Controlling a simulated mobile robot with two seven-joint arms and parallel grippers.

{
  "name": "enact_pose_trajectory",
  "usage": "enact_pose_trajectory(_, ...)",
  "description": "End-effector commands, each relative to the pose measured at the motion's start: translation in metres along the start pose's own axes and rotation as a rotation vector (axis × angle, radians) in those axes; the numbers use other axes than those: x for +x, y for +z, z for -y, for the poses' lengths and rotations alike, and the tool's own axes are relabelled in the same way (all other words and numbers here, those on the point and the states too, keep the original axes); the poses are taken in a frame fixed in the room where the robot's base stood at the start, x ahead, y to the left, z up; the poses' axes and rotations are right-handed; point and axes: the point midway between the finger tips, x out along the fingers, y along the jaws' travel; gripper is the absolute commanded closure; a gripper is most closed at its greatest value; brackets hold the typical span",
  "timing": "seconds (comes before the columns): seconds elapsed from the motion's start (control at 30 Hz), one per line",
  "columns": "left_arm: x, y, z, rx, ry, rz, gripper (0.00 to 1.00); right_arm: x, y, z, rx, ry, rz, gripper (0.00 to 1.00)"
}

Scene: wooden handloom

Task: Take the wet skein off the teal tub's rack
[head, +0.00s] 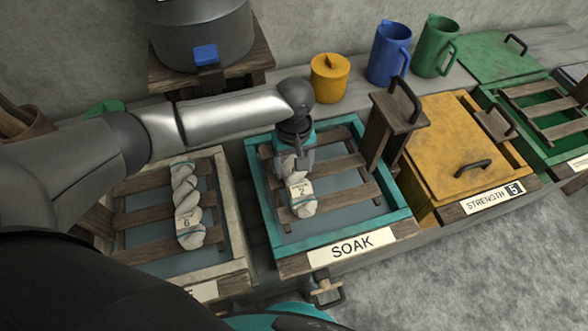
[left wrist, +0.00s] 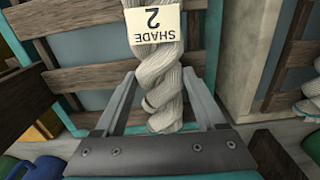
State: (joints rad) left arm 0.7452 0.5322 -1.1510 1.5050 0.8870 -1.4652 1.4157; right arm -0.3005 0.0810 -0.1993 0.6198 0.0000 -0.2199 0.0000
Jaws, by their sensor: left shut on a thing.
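The wet skein (head: 303,205) is a pale grey twisted hank with a tag reading SHADE 2. It lies along the wooden slat rack (head: 345,165) of the teal tub (head: 262,200), which is labelled SOAK. My left gripper (head: 296,165) points down over the rack and is shut on the skein's far end. In the left wrist view the skein (left wrist: 160,75) runs between the two fingers, its tag clear of them. I cannot tell whether the skein still touches the slats. My right gripper is not in view.
A pale tub (head: 235,240) on the left holds another skein (head: 187,205) tagged 6. A wooden block with a handle (head: 395,120) stands at the teal tub's right. A yellow lidded tub (head: 450,135) is beyond it. A yellow pot (head: 329,78) and jugs (head: 388,55) stand behind.

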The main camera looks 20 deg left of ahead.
Motion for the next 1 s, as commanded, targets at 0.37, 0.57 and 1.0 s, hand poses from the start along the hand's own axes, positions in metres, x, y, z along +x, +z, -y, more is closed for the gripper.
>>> enact_pose_trajectory(0.37, 0.0, 0.0, 0.0, 0.0, 0.0, 0.0, 0.85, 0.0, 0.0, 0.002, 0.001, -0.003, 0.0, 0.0)
enact_pose_trajectory(0.57, 0.0, 0.0, 0.0, 0.0, 0.0, 0.0, 0.93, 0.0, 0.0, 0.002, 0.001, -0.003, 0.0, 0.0)
enact_pose_trajectory(1.0, -0.029, -0.001, -0.001, -0.001, 0.002, 0.0, 0.93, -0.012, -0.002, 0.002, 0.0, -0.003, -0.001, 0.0)
